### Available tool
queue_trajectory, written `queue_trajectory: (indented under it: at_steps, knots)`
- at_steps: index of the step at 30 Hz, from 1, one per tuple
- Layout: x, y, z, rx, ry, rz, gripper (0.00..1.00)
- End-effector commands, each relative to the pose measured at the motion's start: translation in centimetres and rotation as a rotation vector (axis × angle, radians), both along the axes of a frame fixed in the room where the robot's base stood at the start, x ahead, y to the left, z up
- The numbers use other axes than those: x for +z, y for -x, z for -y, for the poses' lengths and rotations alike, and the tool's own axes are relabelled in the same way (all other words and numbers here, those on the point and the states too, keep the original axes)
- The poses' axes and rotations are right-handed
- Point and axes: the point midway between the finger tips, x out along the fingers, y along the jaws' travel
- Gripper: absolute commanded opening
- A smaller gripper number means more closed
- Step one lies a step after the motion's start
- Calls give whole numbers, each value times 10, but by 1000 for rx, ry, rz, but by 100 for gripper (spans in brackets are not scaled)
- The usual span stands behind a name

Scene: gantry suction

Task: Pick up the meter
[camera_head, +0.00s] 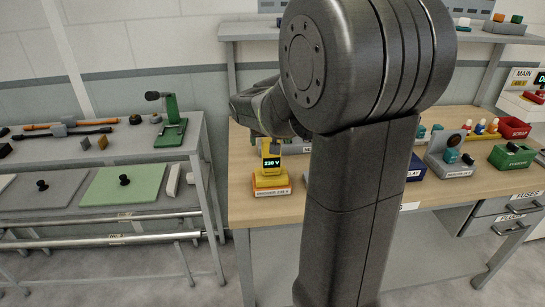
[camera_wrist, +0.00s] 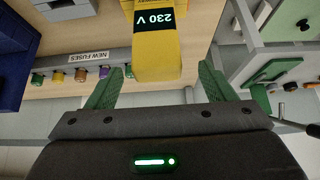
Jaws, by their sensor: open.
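The meter (camera_head: 271,161) is a yellow block with a dark display reading 230 V. It stands on a labelled stand (camera_head: 271,190) near the left end of the wooden bench. In the wrist view the meter (camera_wrist: 157,58) hangs into the picture from the top, its display upside down. My gripper (camera_wrist: 161,70) is open, with one green finger on each side of the meter's end. Gaps show between the fingers and the meter. In the head view my arm hides most of the gripper, and the meter's upper part is partly covered.
The wooden bench (camera_head: 247,207) carries a blue bin, a green box (camera_head: 511,156) and a red bin (camera_head: 514,127) to the right. A grey table (camera_head: 100,150) with a green stand (camera_head: 171,128) is at left.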

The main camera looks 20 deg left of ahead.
Motion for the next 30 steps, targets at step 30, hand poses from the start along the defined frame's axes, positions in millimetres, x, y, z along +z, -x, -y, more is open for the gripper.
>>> queue_trajectory:
  at_steps: [30]
  knots:
    - [-50, -27, -13, 1, -1, 0, 51]
